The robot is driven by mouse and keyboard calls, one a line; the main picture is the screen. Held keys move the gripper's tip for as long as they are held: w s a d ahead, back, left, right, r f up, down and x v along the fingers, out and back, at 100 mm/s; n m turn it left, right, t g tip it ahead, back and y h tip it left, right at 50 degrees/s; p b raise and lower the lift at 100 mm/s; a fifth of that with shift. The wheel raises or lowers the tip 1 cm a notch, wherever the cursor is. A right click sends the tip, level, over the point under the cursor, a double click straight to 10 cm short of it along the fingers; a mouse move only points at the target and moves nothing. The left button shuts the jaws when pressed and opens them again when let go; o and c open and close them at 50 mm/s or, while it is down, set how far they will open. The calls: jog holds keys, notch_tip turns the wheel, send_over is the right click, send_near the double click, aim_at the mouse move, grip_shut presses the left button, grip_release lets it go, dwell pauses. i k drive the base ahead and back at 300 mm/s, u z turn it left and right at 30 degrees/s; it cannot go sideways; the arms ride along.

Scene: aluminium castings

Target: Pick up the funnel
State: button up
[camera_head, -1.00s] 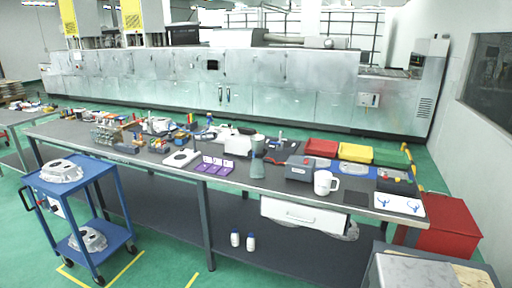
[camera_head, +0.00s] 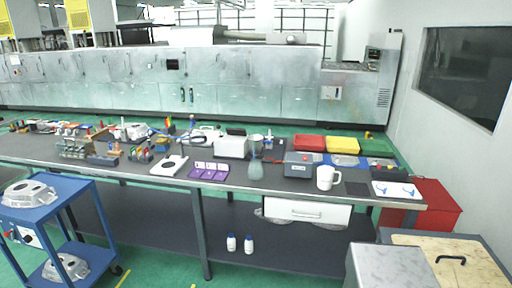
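A small grey-green, translucent-looking item (camera_head: 255,170) stands upright on the long workbench (camera_head: 226,181), near the middle of its front edge. It has a narrow waist and could be the funnel, but it is too small to tell for sure. No other thing shows clearly as a funnel. My gripper and arm are not in view.
A white box (camera_head: 231,147) and purple tray (camera_head: 208,171) lie left of the item. A grey box (camera_head: 303,165), white mug (camera_head: 325,178) and red bin (camera_head: 309,143) are to its right. A blue cart (camera_head: 47,218) stands at front left. Green floor shows between cart and bench.

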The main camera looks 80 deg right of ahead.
aim_at(255, 142)
jog(key=z, duration=0.4)
jog(key=i, duration=0.65)
jog(key=z, duration=0.95)
jog(key=i, duration=0.75)
jog(key=z, duration=0.45)
